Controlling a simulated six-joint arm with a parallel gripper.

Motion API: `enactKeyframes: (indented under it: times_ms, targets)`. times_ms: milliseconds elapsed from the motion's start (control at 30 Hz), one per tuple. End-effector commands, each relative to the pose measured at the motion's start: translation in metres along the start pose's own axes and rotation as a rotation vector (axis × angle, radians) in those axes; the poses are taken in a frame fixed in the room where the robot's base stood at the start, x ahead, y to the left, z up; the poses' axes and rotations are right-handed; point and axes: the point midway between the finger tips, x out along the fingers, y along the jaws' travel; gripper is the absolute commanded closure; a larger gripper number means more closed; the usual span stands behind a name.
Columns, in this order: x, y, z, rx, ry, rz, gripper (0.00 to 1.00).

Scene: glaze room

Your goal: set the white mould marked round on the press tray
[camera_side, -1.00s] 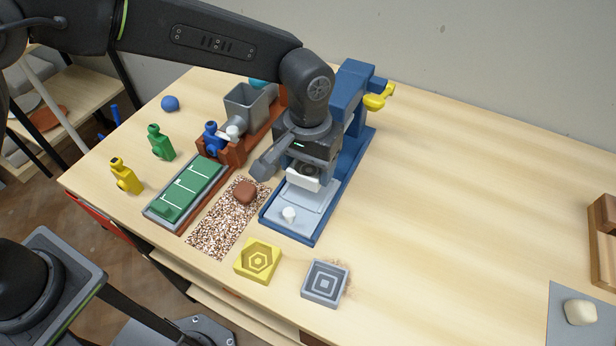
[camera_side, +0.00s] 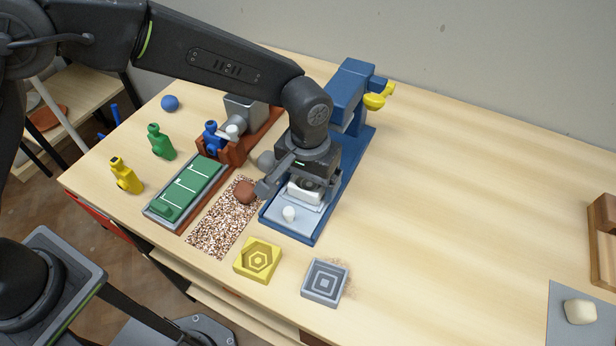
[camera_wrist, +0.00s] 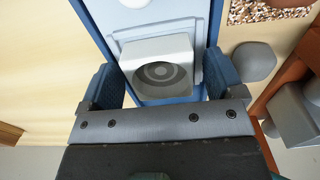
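In the wrist view the mould (camera_wrist: 158,60) lies level between the fingers of my gripper (camera_wrist: 160,75). A narrow gap shows on each side of the mould, so the fingers look open around it and not closed on it. In the side view my gripper (camera_side: 290,183) is low over the tray, and part of the mould is hidden.
A yellow mould (camera_side: 258,260) and a grey mould with square rings (camera_side: 325,282) lie in front of the tray. A brown lump (camera_side: 246,192) is on the speckled strip (camera_side: 218,232) at left. The blue press column (camera_side: 350,90) stands behind.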

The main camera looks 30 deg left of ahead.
Motion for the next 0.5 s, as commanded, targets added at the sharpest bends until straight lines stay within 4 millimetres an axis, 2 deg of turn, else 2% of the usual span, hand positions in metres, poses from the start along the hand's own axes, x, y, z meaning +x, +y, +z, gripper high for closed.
enactKeyframes:
  times_ms: [300, 367, 500]
  targets:
    - [-0.004, 0.0, 0.0, 0.0, 0.001, 0.001, 0.11]
    - [-0.009, 0.0, -0.001, 0.0, 0.003, 0.002, 0.11]
    - [-0.033, 0.001, -0.001, 0.0, 0.005, 0.003, 0.11]
